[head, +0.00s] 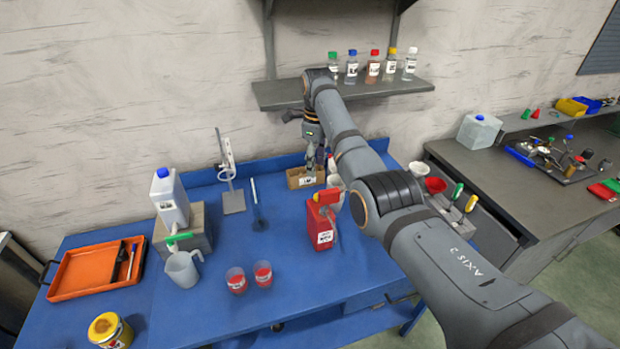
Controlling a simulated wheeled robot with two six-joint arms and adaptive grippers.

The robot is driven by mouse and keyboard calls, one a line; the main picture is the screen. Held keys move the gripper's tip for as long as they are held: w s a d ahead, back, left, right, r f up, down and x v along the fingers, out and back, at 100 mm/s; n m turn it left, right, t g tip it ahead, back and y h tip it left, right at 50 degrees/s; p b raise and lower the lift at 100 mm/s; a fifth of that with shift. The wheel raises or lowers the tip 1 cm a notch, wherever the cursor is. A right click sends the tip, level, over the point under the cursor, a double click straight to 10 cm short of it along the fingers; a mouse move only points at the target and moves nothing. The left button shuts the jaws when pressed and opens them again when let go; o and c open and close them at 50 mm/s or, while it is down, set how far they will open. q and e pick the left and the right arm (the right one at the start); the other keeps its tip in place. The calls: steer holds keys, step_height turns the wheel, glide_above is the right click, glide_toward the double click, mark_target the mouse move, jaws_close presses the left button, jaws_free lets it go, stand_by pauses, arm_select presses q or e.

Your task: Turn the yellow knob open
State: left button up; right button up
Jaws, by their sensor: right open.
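A red canister (319,228) with a white label stands on the blue table (220,300). A small yellow part (316,197), which looks like the yellow knob, sits at its top beside a red cap or handle. How far it is turned cannot be told. My right arm crosses the picture from the lower right. My right gripper (319,161) points down behind the canister, near a brown box (303,179); it is small and partly hidden by the arm. It is open and apart from the yellow part. My left gripper is out of view.
A white jug with a blue cap (169,198) stands on a grey block above a grey pitcher (183,272). Two red-filled cups (236,280) stand in front. An orange tray (85,272) lies at left. A shelf (340,93) with several bottles hangs above my arm.

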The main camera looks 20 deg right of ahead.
mark_target(317, 195)
steer(key=s+f+p, duration=0.1)
steer(key=s+f, duration=0.1)
steer(key=f, duration=0.1)
steer(key=shift+s+d+p, duration=0.1)
steer(key=shift+d+p, duration=0.1)
steer(key=shift+p, duration=0.15)
steer(key=f, duration=0.3)
steer(key=w+f, duration=0.1)
steer(key=f, duration=0.2)
steer(key=shift+w+f+p, duration=0.15)
steer(key=shift+f+p, duration=0.05)
steer(key=shift+p, duration=0.2)
steer(key=shift+f, duration=0.2)
steer(key=shift+s, duration=0.3)
steer(key=shift+w, duration=0.15)
steer(key=c, duration=0.4)
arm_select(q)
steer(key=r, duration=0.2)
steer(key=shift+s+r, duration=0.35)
arm_select(e)
jaws_close()
